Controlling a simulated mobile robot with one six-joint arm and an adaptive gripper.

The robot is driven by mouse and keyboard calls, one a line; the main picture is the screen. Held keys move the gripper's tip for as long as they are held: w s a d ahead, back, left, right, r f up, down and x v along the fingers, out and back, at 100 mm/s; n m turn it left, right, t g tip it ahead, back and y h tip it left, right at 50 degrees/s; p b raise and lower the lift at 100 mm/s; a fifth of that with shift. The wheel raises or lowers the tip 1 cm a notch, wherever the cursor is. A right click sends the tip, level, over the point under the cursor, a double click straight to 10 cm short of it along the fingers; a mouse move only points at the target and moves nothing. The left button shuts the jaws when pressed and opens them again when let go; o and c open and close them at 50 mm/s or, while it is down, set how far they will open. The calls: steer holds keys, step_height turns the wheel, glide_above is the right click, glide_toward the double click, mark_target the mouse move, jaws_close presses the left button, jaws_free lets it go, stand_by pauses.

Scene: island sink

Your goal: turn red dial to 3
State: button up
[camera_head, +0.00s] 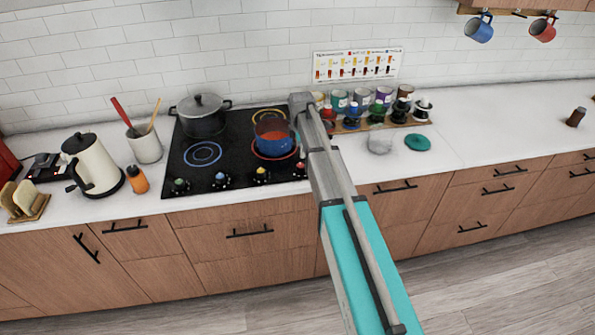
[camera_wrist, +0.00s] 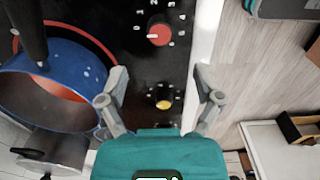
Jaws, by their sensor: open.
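The red dial (camera_wrist: 158,34) is in the upper middle of the wrist view, on the black stove edge. It is round, with a white mark toward its left side, and small white numerals lie around it, too blurred to read surely. My gripper (camera_wrist: 161,76) is open and empty. Its two fingers are spread wide, and the dial lies beyond the fingertips, between their lines and apart from them.
A yellow dial (camera_wrist: 163,104) sits between my fingers, nearer my palm. A blue pot (camera_wrist: 50,85) with red contents stands left of my left finger. It also shows in the head view (camera_head: 272,138). A black pot (camera_head: 203,120) and kettle (camera_head: 92,163) are farther left.

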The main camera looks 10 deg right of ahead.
mark_target(300, 165)
steer(key=shift+f+b, duration=3.95)
steer(key=shift+f, duration=0.3)
steer(key=c, duration=1.1)
steer(key=shift+a, duration=0.45)
steer(key=shift+c, duration=0.3)
steer(key=shift+d, duration=0.35)
steer(key=shift+m, duration=0.3)
